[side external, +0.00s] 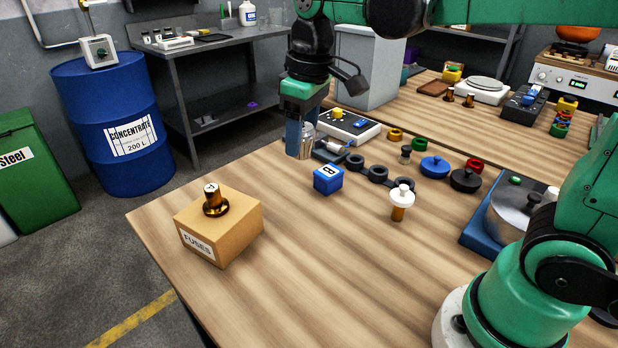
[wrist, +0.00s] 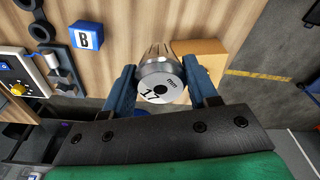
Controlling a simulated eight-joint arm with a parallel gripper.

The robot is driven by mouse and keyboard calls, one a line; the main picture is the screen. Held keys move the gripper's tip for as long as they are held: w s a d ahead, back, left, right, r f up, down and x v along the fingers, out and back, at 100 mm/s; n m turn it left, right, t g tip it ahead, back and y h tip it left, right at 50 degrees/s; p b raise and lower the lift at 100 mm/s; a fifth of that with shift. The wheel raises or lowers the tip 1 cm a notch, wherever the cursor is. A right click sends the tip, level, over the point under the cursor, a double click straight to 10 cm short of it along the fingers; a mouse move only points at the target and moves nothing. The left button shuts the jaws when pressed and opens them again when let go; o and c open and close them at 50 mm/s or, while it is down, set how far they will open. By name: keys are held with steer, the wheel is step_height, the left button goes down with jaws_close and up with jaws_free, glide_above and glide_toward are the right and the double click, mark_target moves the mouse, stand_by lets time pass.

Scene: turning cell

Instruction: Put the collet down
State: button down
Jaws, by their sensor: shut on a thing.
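The collet (wrist: 160,84) is a silver slotted piece with "17 mm" on its end face. In the wrist view it sits between the two blue fingers of my gripper (wrist: 159,76), which are shut on its sides. In the side view my gripper (side external: 301,142) points down by the table's far left edge, with the collet (side external: 308,141) partly hidden by a finger. The wooden table (side external: 310,250) lies below. I cannot tell whether the collet touches it.
A blue "B" cube (side external: 328,179) stands close to my gripper, with dark rings (side external: 377,174) to its right. A white-topped brass piece (side external: 400,202) stands mid-table. The front middle is clear.

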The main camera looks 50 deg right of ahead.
steer(key=m, duration=0.1)
steer(key=w+d+m, duration=0.1)
steer(key=d+m, duration=0.1)
steer(key=shift+w+d+f+m, duration=0.2)
steer(key=shift+f+m, duration=0.1)
steer(key=shift+m, duration=0.1)
step_height(320, 180, up, 3)
steer(key=m+g+h, duration=0.2)
steer(key=m, duration=2.1)
glide_above(426, 217)
steer(key=f, duration=1.9)
steer(key=shift+w+a+f, duration=0.1)
steer(key=shift+a+f, duration=0.1)
steer(key=shift+f, duration=0.05)
steer(key=shift+f, duration=0.15)
steer(key=shift+c, duration=1.2)
jaws_free()
